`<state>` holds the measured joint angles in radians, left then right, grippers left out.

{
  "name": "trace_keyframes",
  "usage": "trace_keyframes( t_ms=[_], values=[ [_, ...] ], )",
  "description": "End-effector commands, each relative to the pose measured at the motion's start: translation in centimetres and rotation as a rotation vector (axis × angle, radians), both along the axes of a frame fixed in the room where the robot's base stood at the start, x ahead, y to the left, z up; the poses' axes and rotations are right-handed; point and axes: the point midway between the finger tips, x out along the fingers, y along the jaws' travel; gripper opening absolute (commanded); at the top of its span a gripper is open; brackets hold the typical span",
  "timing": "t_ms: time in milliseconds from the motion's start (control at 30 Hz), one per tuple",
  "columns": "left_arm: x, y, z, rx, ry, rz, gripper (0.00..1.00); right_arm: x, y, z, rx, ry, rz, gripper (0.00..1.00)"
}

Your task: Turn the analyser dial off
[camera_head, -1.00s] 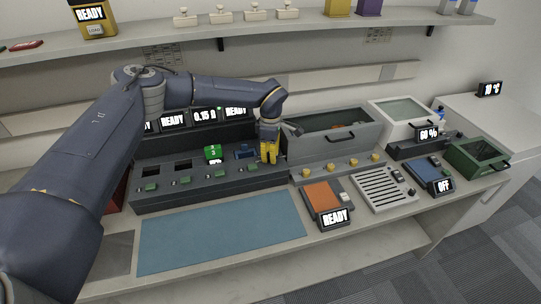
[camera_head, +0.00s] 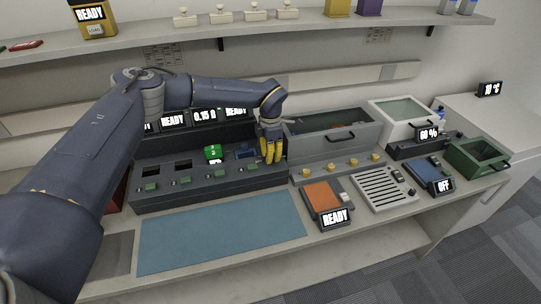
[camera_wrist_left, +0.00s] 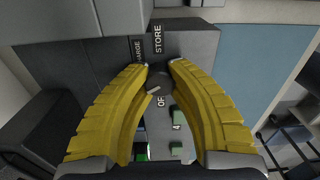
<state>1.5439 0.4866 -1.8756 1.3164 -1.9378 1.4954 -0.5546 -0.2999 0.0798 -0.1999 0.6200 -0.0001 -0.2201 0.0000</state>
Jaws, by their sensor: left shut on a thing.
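The analyser (camera_head: 215,182) is a long dark grey unit with square bays and small green buttons along its front. My left gripper (camera_head: 271,161) has yellow fingers and points down at the unit's right end. In the left wrist view, the fingertips (camera_wrist_left: 161,65) are closed around a dark round dial (camera_wrist_left: 158,82) with a pale pointer mark. The labels STORE, CHARGE and a partly covered OF… sit around the dial. In the head view the fingers hide the dial. My right gripper is not in view.
A green block (camera_head: 212,152) and a blue block (camera_head: 245,152) sit in bays left of the gripper. A grey bin (camera_head: 335,148) stands close on the right. A blue mat (camera_head: 220,232) lies clear in front. An orange-topped device (camera_head: 323,196) reads READY.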

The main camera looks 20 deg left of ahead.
Motion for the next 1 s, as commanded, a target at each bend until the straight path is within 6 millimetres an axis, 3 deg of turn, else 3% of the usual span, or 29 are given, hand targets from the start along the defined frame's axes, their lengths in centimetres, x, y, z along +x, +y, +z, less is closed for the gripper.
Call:
trace_keyframes(
  t_ms=[1000],
  values=[
    [0.03, 0.06, 0.02, 0.000, -0.002, 0.891, 0.00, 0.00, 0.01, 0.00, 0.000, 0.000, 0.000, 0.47]
  ],
)
